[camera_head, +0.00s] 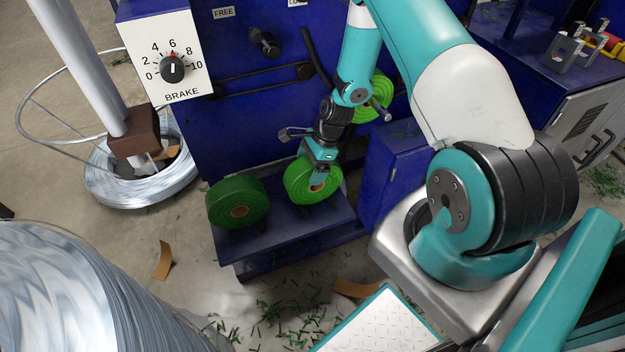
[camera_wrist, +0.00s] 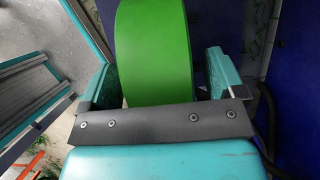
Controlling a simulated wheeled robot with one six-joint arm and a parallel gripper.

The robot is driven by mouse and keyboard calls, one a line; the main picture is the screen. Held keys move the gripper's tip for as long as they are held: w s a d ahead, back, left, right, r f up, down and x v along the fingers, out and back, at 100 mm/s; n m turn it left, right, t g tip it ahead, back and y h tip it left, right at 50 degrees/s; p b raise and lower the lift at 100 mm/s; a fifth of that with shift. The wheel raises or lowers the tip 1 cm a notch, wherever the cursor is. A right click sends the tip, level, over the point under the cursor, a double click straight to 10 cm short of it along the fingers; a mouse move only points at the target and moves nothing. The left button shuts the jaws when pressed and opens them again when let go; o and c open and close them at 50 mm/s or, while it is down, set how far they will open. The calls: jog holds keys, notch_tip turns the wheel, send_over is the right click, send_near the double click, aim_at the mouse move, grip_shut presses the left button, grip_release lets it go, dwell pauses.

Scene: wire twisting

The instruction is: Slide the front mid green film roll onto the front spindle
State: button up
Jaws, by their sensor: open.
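A mid green film roll (camera_head: 298,184) stands on edge on the blue shelf, with a brown core facing the head camera. My gripper (camera_head: 318,176) is over this roll from above. In the wrist view the green roll (camera_wrist: 155,45) sits between the two teal fingers of my open gripper (camera_wrist: 162,76), with a gap on the right; contact on the left is unclear. A darker green roll (camera_head: 238,202) stands just left of it on the shelf. A dark, bare peg (camera_head: 265,42) sticks out of the blue machine face; I cannot tell if it is the front spindle.
Another green roll (camera_head: 382,90) is on the machine behind my arm, by a grey rod. The blue shelf (camera_head: 290,232) has a bare front strip. A blue box (camera_head: 395,165) stands right of the shelf. Wire coils (camera_head: 130,190) lie left. Green scraps litter the floor.

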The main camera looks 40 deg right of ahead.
grip_shut()
jog(key=shift+r, duration=0.1)
